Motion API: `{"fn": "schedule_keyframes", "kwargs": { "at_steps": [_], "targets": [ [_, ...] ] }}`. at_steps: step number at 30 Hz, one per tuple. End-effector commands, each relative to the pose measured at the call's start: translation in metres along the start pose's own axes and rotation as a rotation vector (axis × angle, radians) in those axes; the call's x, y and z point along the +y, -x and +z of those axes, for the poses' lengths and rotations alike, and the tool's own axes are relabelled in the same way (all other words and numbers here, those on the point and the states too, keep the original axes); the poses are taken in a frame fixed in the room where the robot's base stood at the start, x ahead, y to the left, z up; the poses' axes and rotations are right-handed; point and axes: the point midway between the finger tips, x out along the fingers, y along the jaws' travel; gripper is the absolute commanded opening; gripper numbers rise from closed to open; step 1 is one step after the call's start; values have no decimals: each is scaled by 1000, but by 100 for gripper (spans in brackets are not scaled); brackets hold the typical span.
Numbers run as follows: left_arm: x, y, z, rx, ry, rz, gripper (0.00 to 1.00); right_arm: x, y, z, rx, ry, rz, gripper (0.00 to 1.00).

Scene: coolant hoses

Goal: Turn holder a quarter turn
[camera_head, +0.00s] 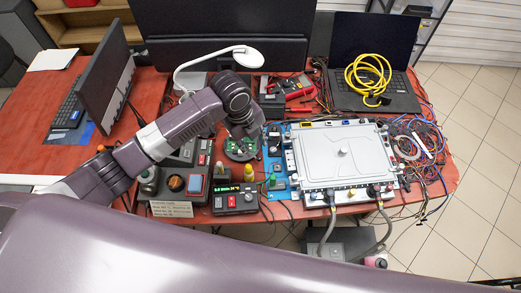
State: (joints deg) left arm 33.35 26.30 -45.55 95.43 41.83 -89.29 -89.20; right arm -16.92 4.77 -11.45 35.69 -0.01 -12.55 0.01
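My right gripper is not in this view.
A silver lidded box (345,155) with two grey hoses stands right of the holder. A control box with a green display (236,198) stands in front. Tangled cables (425,140) lie at right.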

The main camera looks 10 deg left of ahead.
Motion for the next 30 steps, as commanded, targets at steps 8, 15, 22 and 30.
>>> {"fn": "schedule_keyframes", "kwargs": {
  "at_steps": [8, 15, 22, 30],
  "targets": [
    [5, -18, 2, 1, -36, 13, 32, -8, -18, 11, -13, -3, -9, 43],
    [6, -46, 1, 3, -34, 15, 32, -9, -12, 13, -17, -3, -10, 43],
    [6, -79, 2, 1, -35, 13, 32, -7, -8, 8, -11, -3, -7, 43],
    [6, -94, 2, 0, -36, 12, 32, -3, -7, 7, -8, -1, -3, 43]
  ]
}}
